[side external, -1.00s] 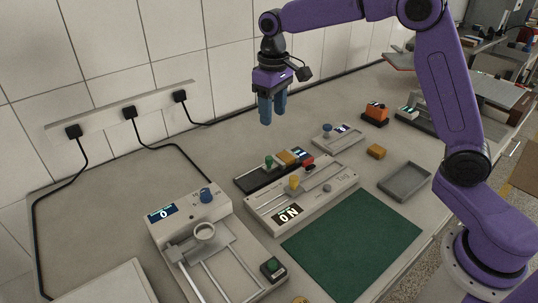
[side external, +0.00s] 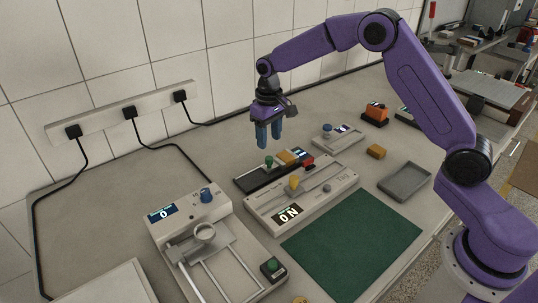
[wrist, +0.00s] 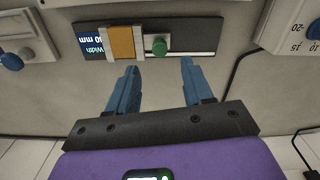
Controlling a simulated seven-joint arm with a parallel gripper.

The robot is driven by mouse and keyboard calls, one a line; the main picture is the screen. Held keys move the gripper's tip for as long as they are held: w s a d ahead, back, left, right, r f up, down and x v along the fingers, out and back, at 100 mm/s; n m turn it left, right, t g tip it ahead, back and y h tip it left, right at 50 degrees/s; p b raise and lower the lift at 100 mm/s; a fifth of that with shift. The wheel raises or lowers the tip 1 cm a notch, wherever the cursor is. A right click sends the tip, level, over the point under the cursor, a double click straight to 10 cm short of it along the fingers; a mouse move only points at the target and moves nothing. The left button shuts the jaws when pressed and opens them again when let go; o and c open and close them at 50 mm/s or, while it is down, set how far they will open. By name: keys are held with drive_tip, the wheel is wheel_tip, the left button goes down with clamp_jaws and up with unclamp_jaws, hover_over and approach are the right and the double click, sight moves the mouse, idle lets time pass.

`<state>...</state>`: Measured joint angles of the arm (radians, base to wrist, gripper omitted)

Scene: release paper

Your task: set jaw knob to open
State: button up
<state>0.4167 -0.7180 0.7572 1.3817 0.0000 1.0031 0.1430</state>
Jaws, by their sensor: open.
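A green knob (side external: 269,161) stands on a dark slider panel (side external: 262,181) beside an orange block (side external: 286,158). In the wrist view, the green knob (wrist: 159,46) is on the panel's slot, next to the orange block (wrist: 122,43) and a display reading "Width" (wrist: 91,44), partly legible as 80 mm. No label naming a jaw knob is readable. My gripper (side external: 269,147) is open and empty, pointing down above the panel's far side. In the wrist view, my gripper's fingertips (wrist: 160,65) are apart, with the knob between and beyond them.
A pale device with a yellow knob (side external: 294,183) and an "ON" display (side external: 288,212) stands in front of the panel. A machine with a blue dial (side external: 206,195) is at left. A green mat (side external: 355,245) and grey tray (side external: 404,181) lie at right.

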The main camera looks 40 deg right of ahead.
sight(269, 157)
wheel_tip(269, 157, down, 7)
drive_tip(key=shift+f, duration=0.1)
idle(0.4)
